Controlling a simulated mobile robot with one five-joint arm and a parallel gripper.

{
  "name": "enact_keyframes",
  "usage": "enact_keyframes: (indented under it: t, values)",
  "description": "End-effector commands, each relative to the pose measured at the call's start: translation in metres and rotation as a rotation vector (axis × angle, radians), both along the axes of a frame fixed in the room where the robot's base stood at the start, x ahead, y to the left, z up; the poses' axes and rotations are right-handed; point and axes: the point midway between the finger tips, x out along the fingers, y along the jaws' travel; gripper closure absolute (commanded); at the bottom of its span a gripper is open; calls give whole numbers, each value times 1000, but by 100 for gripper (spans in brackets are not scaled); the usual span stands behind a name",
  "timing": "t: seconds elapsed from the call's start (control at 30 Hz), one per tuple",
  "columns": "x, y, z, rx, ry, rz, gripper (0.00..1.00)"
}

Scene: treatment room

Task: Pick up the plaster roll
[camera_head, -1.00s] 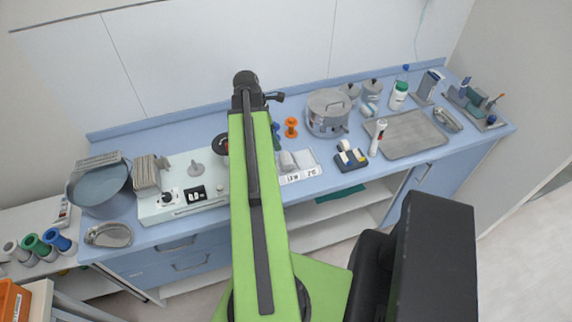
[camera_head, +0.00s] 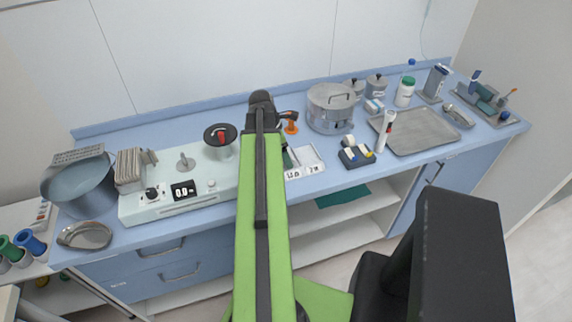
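I cannot tell for certain which thing is the plaster roll. A dark holder (camera_head: 356,154) on the blue counter carries small white pieces with blue and yellow parts, which may be rolls. A white tray (camera_head: 307,160) with labels lies just left of it, partly hidden behind my green arm. A green roll (camera_head: 9,249) and a blue roll (camera_head: 30,241) lie at the far left edge, lower than the counter. My gripper (camera_head: 279,113) is at the far end of my arm, above the back of the counter and left of the holder. Its fingers are too unclear to tell open from shut.
A steel pot (camera_head: 330,108), a metal tray (camera_head: 415,131), bottles and jars crowd the right side of the counter (camera_head: 140,235). A white apparatus (camera_head: 178,200), a grey basin (camera_head: 80,188) and a kidney dish (camera_head: 85,236) stand on the left. Open shelves (camera_head: 330,223) are below.

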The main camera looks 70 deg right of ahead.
Motion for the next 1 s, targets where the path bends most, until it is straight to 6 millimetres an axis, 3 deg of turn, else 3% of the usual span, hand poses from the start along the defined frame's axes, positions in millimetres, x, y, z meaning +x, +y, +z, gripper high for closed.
enact_keyframes:
  t: [0.03, 0.23, 0.67, 1.0]
  values:
    - [-1, -1, -9, 0, 0, 0, 21]
    - [-1, -1, -5, 0, 0, 0, 21]
    - [-1, -1, -5, 0, 0, 0, 76]
    - [0, 0, 3, 0, 0, 2, 76]
